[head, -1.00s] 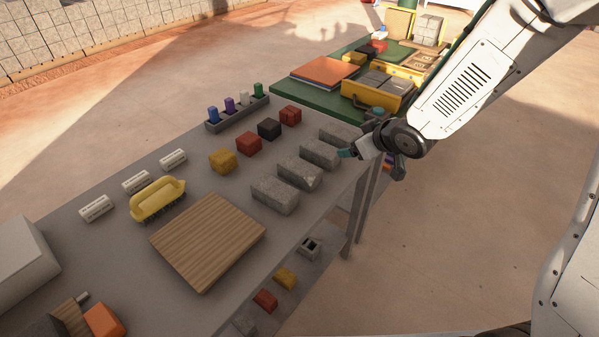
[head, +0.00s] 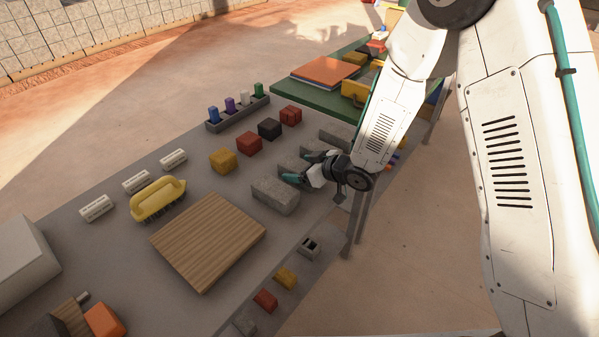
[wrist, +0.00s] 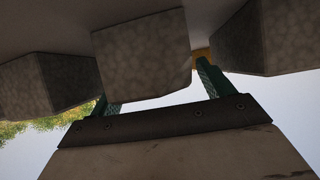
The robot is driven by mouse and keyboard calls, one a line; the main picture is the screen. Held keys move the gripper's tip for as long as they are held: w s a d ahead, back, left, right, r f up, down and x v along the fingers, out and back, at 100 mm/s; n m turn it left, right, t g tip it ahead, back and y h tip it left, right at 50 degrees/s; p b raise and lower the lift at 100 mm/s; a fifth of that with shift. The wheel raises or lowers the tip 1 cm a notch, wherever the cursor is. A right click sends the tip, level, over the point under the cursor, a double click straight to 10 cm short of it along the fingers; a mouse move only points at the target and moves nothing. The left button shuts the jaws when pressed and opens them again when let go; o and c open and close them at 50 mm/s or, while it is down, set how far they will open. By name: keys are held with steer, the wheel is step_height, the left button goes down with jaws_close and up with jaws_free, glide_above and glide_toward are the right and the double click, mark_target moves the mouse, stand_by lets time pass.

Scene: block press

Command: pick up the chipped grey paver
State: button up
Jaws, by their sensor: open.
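Several grey pavers stand in a row along the table's right edge in the head view. The one at my gripper (head: 301,167) is partly hidden by the fingers; this paver (head: 287,161) appears to be the chipped one. In the wrist view its near lower right corner looks cut away on the middle paver (wrist: 140,55). My gripper is open, with one teal finger at each side of the paver's near end. The fingers also show in the wrist view (wrist: 158,90). I cannot tell whether they touch it.
Neighbouring pavers stand close on both sides, the nearer one (head: 275,196) and a farther one (head: 334,137). Coloured blocks (head: 249,143), a yellow-handled brush (head: 157,197) and a wooden board (head: 208,238) lie to the left. A lower shelf holds small blocks (head: 286,279).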

steer(key=shift+w+a+f, duration=0.2)
steer(key=shift+w+a, duration=0.05)
steer(key=c, duration=1.6)
steer(key=shift+r, duration=0.1)
steer(key=shift+c, duration=0.5)
steer(key=shift+r, duration=0.1)
